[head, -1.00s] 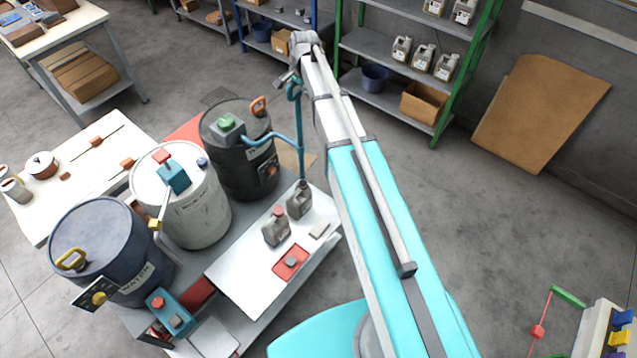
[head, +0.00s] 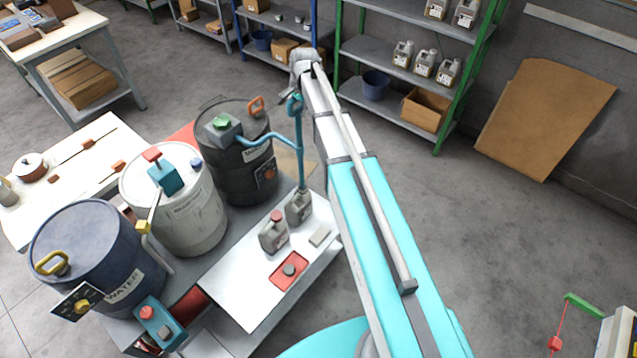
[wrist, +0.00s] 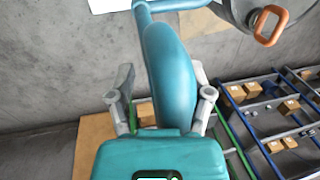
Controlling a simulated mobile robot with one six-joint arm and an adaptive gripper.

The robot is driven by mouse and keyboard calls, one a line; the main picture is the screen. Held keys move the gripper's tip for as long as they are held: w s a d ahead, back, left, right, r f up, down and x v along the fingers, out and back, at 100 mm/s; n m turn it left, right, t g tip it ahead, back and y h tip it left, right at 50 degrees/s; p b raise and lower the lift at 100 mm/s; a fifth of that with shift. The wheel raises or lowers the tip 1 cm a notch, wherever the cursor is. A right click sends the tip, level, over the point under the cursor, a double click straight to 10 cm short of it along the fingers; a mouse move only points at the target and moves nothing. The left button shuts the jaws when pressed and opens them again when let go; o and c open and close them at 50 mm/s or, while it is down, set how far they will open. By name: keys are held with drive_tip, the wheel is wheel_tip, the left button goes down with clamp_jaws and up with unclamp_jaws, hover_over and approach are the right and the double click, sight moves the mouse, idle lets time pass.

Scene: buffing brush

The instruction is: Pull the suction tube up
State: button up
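The teal suction tube (head: 299,150) stands upright in the head view. Its lower end meets the rear grey jug (head: 299,207), where the tip is hidden, and a teal hose joins it to the green-capped fitting (head: 222,122) on the black drum (head: 240,165). Its thick looped top (head: 294,104) is beside my gripper (head: 290,90), which is small and partly hidden there. In the wrist view the thick teal part (wrist: 170,75) lies between the two grey fingers of my gripper (wrist: 162,98). A gap shows at the left finger; contact at the right finger is unclear.
A second grey jug (head: 273,232) and a red pad (head: 289,270) are on the white-topped bench (head: 245,290). White (head: 185,215) and blue (head: 90,250) drums stand left. Shelves (head: 400,105) are behind. The black drum's orange handle (wrist: 267,25) shows in the wrist view.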

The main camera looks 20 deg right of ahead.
drive_tip(key=shift+f+b, duration=2.3)
drive_tip(key=shift+f, duration=0.35)
wheel_tip(320, 180, up, 14)
drive_tip(key=s+d+p, duration=0.2)
drive_tip(key=p, duration=1.2)
drive_tip(key=s+a+f+n+b, duration=0.1)
drive_tip(key=s+f+n+b, duration=0.3)
drive_tip(key=s+f+b, duration=0.3)
drive_tip(key=s+a+f+n+g+h+b, duration=0.1)
drive_tip(key=s+f+n+b, duration=0.4)
drive_tip(key=s, duration=1.1)
drive_tip(key=shift+f+b, duration=1.7)
drive_tip(key=shift+f, duration=0.15)
drive_tip(key=shift+w+r, duration=0.1)
drive_tip(key=shift+w, duration=0.05)
wheel_tip(320, 180, up, 20)
drive_tip(key=m+t+y+p, duration=0.1)
drive_tip(key=m+p, duration=0.8)
drive_tip(key=p, duration=1.1)
hover_over(299, 120)
drive_tip(key=s+d, duration=0.1)
drive_tip(key=d, duration=0.1)
drive_tip(key=shift+a+r, duration=0.15)
drive_tip(key=shift+a, duration=0.05)
drive_tip(key=shift+f, duration=0.2)
